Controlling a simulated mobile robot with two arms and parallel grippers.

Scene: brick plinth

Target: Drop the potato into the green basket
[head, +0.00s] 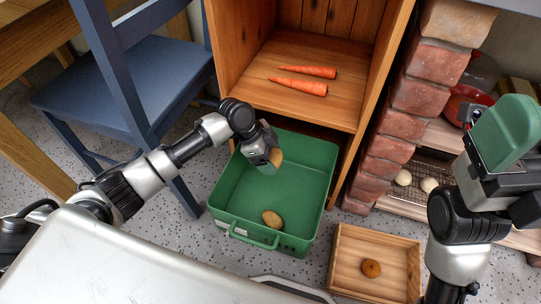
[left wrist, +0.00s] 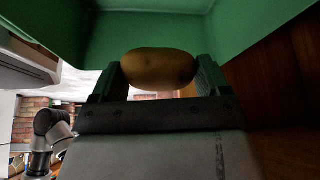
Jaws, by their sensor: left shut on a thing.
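A brown potato (head: 277,157) is held between the fingers of my left gripper (head: 270,162), above the inside of the green basket (head: 322,190). In the left wrist view the potato (left wrist: 160,68) sits crosswise between the two fingers, with green basket walls around it. A second potato (head: 272,219) lies on the basket floor near its front wall. The basket stands on the floor. My right gripper (head: 507,132) is at the right edge of the head view, far from the basket; its finger opening cannot be made out.
A wooden cabinet (head: 290,108) with two carrots (head: 307,71) on its shelf stands behind the basket. A blue chair (head: 120,105) is at left. A wooden tray (head: 375,245) with a round brown item (head: 371,268) lies at front right. A brick pillar (head: 413,100) rises behind it.

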